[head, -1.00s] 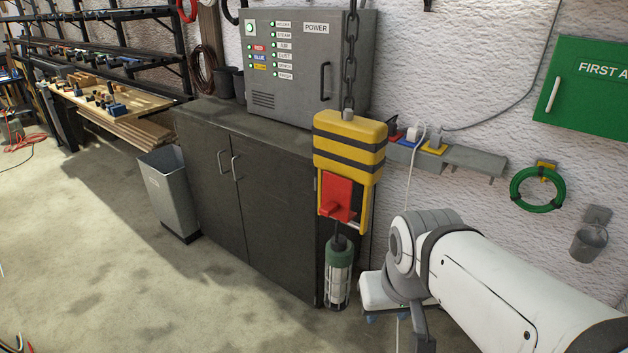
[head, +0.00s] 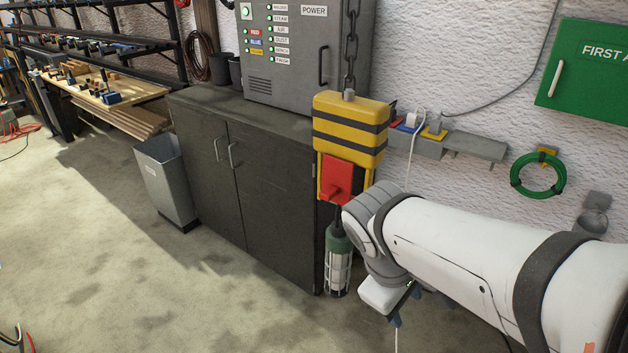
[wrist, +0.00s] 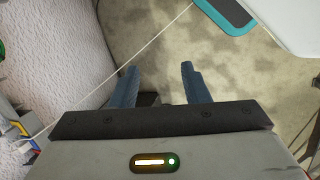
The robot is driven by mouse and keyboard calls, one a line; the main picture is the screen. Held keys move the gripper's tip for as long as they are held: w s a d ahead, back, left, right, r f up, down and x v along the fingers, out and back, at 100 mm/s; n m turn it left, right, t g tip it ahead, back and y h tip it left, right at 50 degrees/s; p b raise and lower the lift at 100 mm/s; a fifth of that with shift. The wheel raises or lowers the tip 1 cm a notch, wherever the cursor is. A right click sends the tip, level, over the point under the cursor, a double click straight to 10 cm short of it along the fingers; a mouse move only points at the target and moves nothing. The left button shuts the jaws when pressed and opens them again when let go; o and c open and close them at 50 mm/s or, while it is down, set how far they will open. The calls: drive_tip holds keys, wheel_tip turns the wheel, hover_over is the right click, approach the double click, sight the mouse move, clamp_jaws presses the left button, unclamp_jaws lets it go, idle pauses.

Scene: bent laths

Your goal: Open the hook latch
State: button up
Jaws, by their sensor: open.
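A yellow hook block with black stripes (head: 350,112) hangs from a chain in the head view. A red plate with a protruding red knob (head: 336,182), which looks like the latch, sits in the yellow frame below it. A caged lamp with a green top (head: 338,262) hangs under the frame. My gripper (head: 404,318) is low and to the right of the lamp, partly hidden by my wrist. In the wrist view my gripper (wrist: 156,72) has its blue fingers apart with nothing between them. The hook block and latch are not seen in the wrist view.
A dark cabinet (head: 250,195) stands behind the hook, with a grey power box (head: 290,75) on it. A wall shelf (head: 470,147) holds plugs. A white cord (wrist: 88,95) crosses the wrist view near my fingers. The floor (head: 120,265) at left is open.

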drive_tip(key=w+a+r+n+t+h, duration=0.1)
drive_tip(key=w+a+n+h, duration=0.1)
drive_tip(key=n+h, duration=0.3)
drive_tip(key=n+t+h+b, duration=0.2)
drive_tip(key=n+t+b, duration=0.1)
drive_tip(key=n+t, duration=1.05)
approach(323, 196)
drive_tip(key=w+n+g, duration=0.1)
drive_tip(key=n+g, duration=0.1)
drive_tip(key=shift+m+t, duration=0.25)
drive_tip(key=x, duration=0.5)
drive_tip(key=r+p+x, duration=0.1)
drive_tip(key=x, duration=0.2)
drive_tip(key=shift+c, duration=0.5)
clamp_jaws()
